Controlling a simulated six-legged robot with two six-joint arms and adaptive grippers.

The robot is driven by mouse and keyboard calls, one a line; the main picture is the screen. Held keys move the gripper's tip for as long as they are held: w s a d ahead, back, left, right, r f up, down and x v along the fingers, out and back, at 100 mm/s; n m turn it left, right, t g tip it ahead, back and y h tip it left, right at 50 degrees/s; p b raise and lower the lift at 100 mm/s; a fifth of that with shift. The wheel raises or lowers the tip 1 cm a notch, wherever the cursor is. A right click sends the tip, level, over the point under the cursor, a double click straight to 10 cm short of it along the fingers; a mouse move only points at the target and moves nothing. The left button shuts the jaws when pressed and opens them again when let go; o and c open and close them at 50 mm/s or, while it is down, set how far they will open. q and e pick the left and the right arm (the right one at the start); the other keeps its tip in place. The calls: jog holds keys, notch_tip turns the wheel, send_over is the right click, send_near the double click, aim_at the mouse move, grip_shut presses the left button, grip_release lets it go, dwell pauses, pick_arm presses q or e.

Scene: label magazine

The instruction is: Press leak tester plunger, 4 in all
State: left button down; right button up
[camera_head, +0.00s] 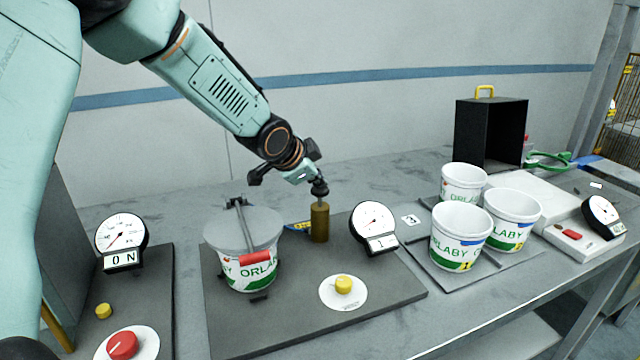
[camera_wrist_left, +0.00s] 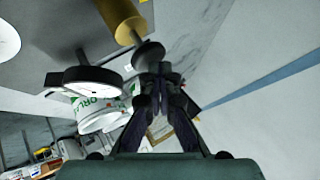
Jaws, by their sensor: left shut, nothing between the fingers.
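The leak tester stands on a dark plate (camera_head: 235,330) in the head view. Its plunger is a brass cylinder (camera_head: 320,224) with a thin rod and a black knob (camera_head: 320,188) on top. The brass cylinder also shows in the left wrist view (camera_wrist_left: 118,18), with the black knob (camera_wrist_left: 148,54) near my fingertips. My left gripper (camera_head: 304,176) is shut and empty at the knob; I cannot tell whether it touches. A lidded white tub (camera_head: 248,272) sits clamped left of the plunger. A gauge (camera_head: 373,228) with a counter reading 1 stands right of it. My right gripper is out of view.
Several white tubs, one here (camera_head: 461,238), stand on a tray to the right, beside a scale (camera_head: 570,240) and a black box (camera_head: 490,132). A yellow button (camera_head: 343,284) sits at the plate's front. Another gauge (camera_head: 121,234) reading ON and a red knob (camera_head: 122,345) are at left.

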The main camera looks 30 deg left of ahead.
aim_at(318, 190)
pick_arm(q)
jog(key=shift+s+f+b, duration=0.1)
jog(key=shift+f+b, duration=0.75)
jog(key=shift+f, duration=0.15)
dwell(0.8)
jog(key=shift+r, duration=0.1)
jog(key=shift+r+p, duration=2.3)
jog(key=shift+p, duration=0.2)
jog(key=shift+r, duration=0.1)
jog(key=shift+w+r+p, duration=0.2)
jog(key=shift+r+p, duration=0.4)
jog(key=shift+p, duration=0.1)
notch_tip(318, 190, up, 4)
jog(key=p, duration=0.3)
jog(key=shift+f+p, duration=0.15)
jog(key=shift+p, duration=0.15)
jog(key=shift+f, duration=0.1)
